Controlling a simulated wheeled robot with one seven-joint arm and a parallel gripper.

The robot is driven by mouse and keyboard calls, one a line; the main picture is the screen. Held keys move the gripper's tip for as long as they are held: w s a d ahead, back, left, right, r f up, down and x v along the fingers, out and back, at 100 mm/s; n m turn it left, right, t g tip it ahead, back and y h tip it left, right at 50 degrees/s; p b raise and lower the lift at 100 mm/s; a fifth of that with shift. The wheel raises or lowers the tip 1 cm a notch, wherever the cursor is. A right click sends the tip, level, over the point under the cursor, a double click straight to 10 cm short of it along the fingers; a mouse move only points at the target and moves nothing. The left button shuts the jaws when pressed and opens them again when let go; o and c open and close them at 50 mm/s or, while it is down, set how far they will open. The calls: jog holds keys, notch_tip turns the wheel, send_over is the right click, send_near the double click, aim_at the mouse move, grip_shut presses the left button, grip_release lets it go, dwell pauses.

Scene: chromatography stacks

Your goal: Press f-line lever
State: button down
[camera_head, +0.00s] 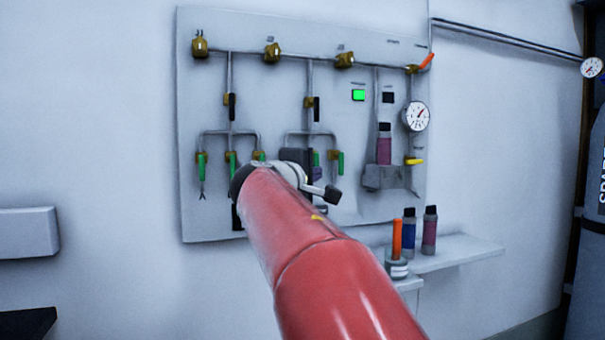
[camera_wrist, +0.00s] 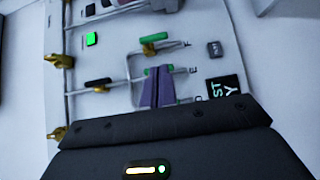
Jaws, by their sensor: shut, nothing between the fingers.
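My gripper (camera_wrist: 158,70) is shut and empty, its two purple fingers together in front of the panel. In the wrist view a green lever (camera_wrist: 153,38) lies just beyond the fingertips, apart from them. In the head view this looks like the rightmost green lever (camera_head: 340,162), on the right branch of the middle pipe. The fingers cover part of the neighbouring branch, so any lever there is mostly hidden. In the head view my red arm hides much of the gripper.
The wall panel (camera_head: 205,100) also carries brass valves (camera_head: 272,52), black levers (camera_head: 316,108), a lit green indicator (camera_head: 359,95), a gauge (camera_head: 416,116) and a yellow lever (camera_head: 414,161). A shelf (camera_head: 455,252) with bottles juts out at lower right.

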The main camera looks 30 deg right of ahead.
aim_at(341, 164)
jog(key=p+x, duration=0.2)
jog(key=x, duration=0.8)
jog(key=shift+w+f, duration=0.1)
jog(key=shift+f, duration=0.05)
dwell(0.4)
jog(key=shift+b, duration=0.4)
